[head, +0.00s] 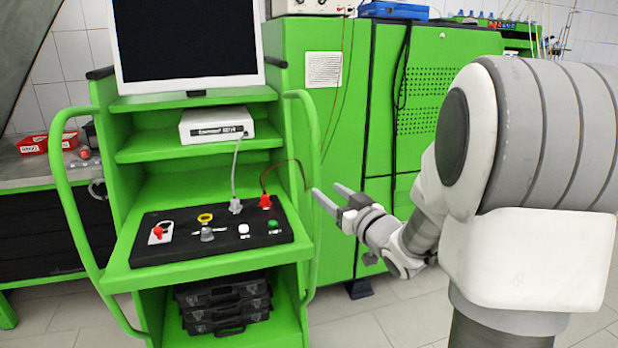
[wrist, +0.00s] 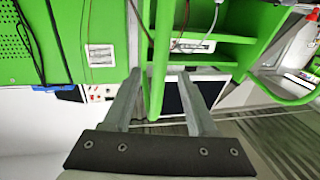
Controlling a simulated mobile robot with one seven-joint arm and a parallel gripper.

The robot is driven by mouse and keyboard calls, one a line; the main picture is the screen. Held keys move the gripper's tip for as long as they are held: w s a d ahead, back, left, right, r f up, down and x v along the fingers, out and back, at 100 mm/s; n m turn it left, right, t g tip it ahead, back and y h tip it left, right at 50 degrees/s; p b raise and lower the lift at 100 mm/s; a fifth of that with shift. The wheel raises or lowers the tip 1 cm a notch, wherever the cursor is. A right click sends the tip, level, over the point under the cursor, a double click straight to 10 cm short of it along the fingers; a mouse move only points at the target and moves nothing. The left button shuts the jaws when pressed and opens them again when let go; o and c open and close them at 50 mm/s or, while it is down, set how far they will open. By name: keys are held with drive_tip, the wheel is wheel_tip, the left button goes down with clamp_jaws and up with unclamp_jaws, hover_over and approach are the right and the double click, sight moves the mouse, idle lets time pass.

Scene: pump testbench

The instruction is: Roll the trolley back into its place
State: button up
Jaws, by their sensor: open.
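The trolley (head: 190,185) is a green wheeled-looking cart with a monitor on top, shelves and a control panel; its wheels are out of view. It has a curved tube handle on each side, the left handle (head: 62,185) and the right handle (head: 314,140). My gripper (head: 328,191) is open, with its fingertips close to the right handle at about panel height. In the wrist view, which is upside down, the green handle bar (wrist: 158,85) shows between my two open fingers (wrist: 160,78). I cannot tell whether either finger touches it.
A tall green cabinet (head: 435,80) stands behind and right of the trolley. A workbench (head: 25,175) with red boxes (head: 45,143) is at the left. A thin cable (head: 285,162) runs from the panel near the right handle. Tiled floor (head: 390,310) shows at the lower right.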

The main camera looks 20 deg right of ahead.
drive_tip(key=w+a, duration=0.2)
drive_tip(key=w, duration=0.7)
drive_tip(key=shift+w, duration=0.4)
clamp_jaws()
idle(1.3)
